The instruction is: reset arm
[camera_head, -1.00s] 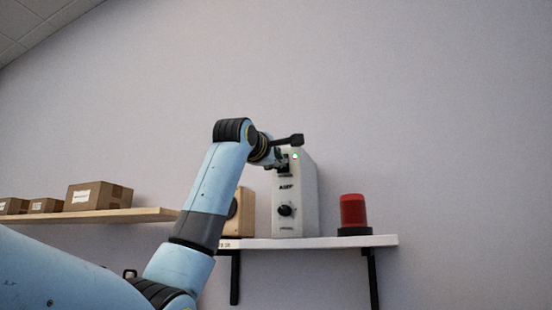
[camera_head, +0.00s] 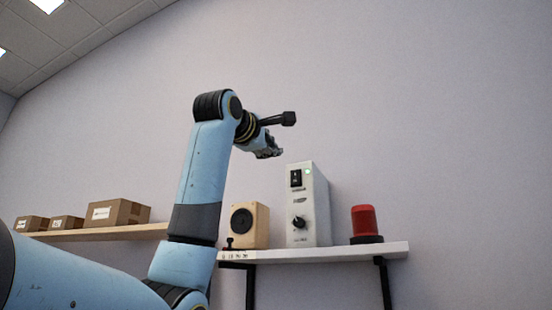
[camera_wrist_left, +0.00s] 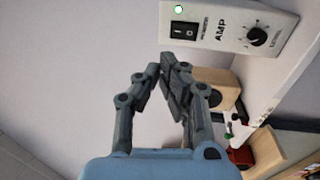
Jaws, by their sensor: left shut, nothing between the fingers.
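My left gripper (camera_head: 268,151) is shut and empty. In the head view it hangs in the air, up and to the left of the amplifier, apart from it. Its closed fingers also show in the left wrist view (camera_wrist_left: 177,88). The white amplifier (camera_head: 309,212) stands upright on the white shelf, with a black rocker switch (camera_head: 296,178), a lit green light (camera_head: 308,171) and a black knob (camera_head: 299,222). The amplifier also shows at the top right of the wrist view (camera_wrist_left: 228,22). My right gripper is not in view.
The white shelf (camera_head: 345,252) also bears a wooden speaker (camera_head: 258,226) at the left and a red beacon lamp (camera_head: 363,220) at the right. A wooden shelf (camera_head: 110,232) at the left holds several cardboard boxes (camera_head: 118,212). The wall above is clear.

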